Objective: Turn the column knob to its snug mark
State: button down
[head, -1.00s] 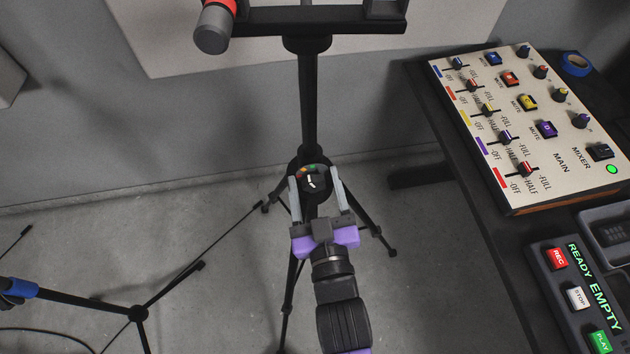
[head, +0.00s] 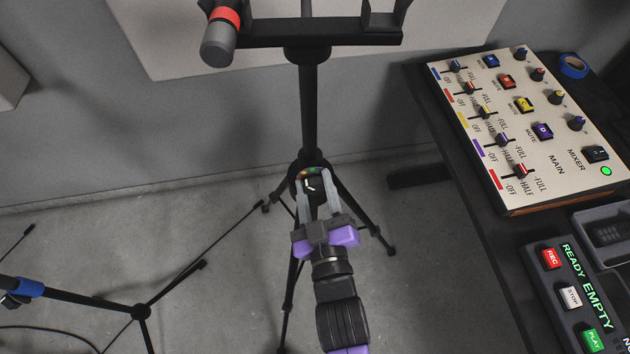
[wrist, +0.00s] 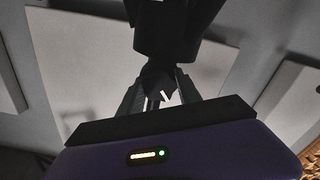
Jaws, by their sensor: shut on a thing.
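The column knob (head: 311,186) is dark with a white pointer line. It sits on the black stand's column, low down where the tripod legs spread. A coloured arc with red, yellow and green (head: 310,172) shows along its far side. My gripper (head: 317,195) has its two grey fingers shut on the knob, one on each side. In the wrist view the dark knob (wrist: 160,82) is dim between the fingers. The pointer is too small for me to read exactly against the arc, and no mark wording is legible.
A mixer panel (head: 545,170) with sliders and knobs lies on the dark table at right, beside a recorder panel (head: 540,262). A second stand's legs (head: 140,312) are at lower left. A crossbar (head: 320,32) tops the column. Grey floor is open around the tripod.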

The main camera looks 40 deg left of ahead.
jog(key=c, duration=0.8)
grip_release()
jog(key=shift+c, duration=0.2)
jog(key=shift+s+d, duration=0.1)
jog(key=b+v, duration=0.1)
jog(key=v, duration=0.6)
jog(key=shift+s+d, duration=0.15)
jog(key=shift+d, duration=0.05)
